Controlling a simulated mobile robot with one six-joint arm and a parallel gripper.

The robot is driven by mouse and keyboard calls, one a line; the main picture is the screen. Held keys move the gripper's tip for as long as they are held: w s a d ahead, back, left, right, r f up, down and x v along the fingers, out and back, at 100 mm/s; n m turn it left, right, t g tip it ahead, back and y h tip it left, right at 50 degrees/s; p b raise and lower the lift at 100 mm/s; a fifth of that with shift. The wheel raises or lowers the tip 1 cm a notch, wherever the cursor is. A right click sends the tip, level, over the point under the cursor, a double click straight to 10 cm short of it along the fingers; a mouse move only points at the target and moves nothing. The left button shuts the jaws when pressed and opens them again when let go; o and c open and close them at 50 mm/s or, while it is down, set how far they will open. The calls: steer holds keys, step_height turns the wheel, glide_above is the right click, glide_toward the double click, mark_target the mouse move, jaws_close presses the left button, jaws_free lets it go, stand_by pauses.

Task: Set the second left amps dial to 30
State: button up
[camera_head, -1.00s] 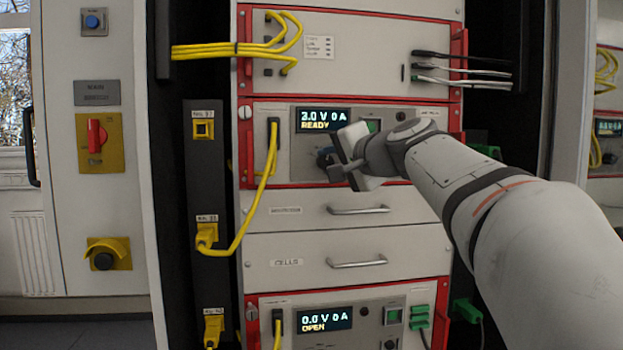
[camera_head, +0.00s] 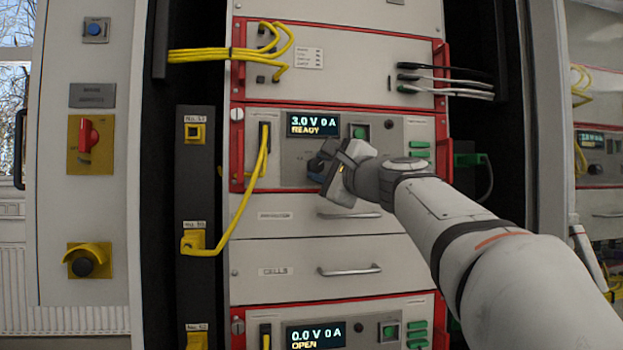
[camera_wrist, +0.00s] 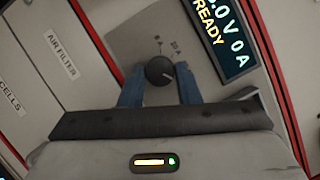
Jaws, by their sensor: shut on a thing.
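A round black dial (camera_wrist: 159,70) shows in the wrist view on a grey panel, with small printed marks above it, one reading like "30 A". My gripper (camera_wrist: 160,90) is shut on it, with a blue finger on each side. A light line on the dial points toward the right. In the head view my gripper (camera_head: 327,172) is at the upper unit's panel and hides most of the dial. The display (camera_head: 314,124) above reads "3.0 V 0 A" and "READY".
A yellow cable (camera_head: 252,205) hangs left of the dial down to a socket on the dark strip. A drawer handle (camera_head: 349,271) sticks out below. A lower unit's display (camera_head: 316,335) reads "0.0 V 0 A" and "OPEN". A red switch (camera_head: 88,138) is on the left wall.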

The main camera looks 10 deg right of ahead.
steer(key=shift+f+m+t+b, duration=0.15)
steer(key=shift+m+t+b, duration=0.2)
steer(key=shift+m, duration=0.25)
steer(key=o, duration=1)
steer(key=shift+c, duration=0.2)
steer(key=v, duration=0.7)
steer(key=shift+s+b, duration=0.3)
steer(key=shift+s, duration=0.05)
